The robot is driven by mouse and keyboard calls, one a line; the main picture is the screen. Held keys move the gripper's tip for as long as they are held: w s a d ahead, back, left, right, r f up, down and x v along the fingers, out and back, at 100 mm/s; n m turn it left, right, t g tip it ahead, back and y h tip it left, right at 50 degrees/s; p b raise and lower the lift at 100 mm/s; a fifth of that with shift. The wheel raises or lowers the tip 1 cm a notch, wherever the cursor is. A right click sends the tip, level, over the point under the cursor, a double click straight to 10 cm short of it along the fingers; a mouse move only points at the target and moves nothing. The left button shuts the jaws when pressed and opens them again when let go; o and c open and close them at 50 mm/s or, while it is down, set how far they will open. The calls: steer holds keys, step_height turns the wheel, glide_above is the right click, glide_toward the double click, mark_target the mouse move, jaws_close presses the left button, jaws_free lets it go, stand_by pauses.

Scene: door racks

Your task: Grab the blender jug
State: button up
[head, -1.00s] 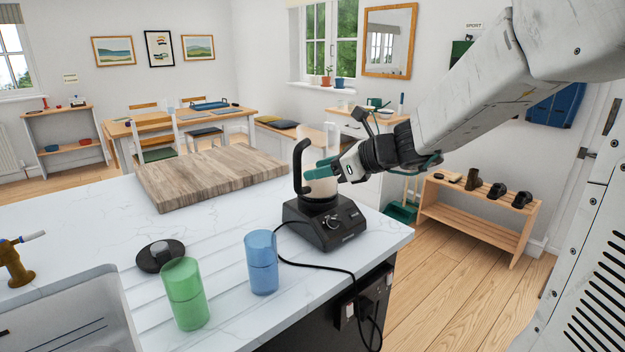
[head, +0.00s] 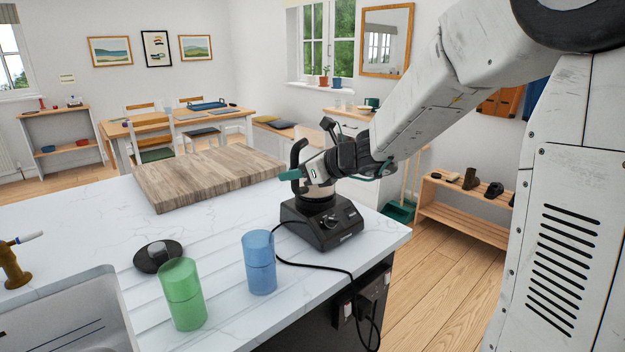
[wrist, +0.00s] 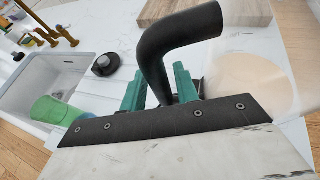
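The blender jug stands upright on its black base (head: 322,222) near the counter's right edge. In the wrist view its pale clear body (wrist: 252,78) is at the right, and its black handle (wrist: 165,48) curves down in the middle. My gripper (head: 300,172) is at the handle, with its green fingers (wrist: 160,88) on either side of it. The handle nearly fills the space between them. I cannot tell whether both fingers press on it. My gripper hides much of the jug in the head view.
A blue cup (head: 259,262), a green cup (head: 183,294) and a black lid (head: 158,256) stand left of the base. A wooden board (head: 205,178) lies behind. A black cord (head: 335,270) runs over the counter edge. The sink (head: 70,310) is at left.

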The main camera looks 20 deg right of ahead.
jaws_close()
stand_by(1.2)
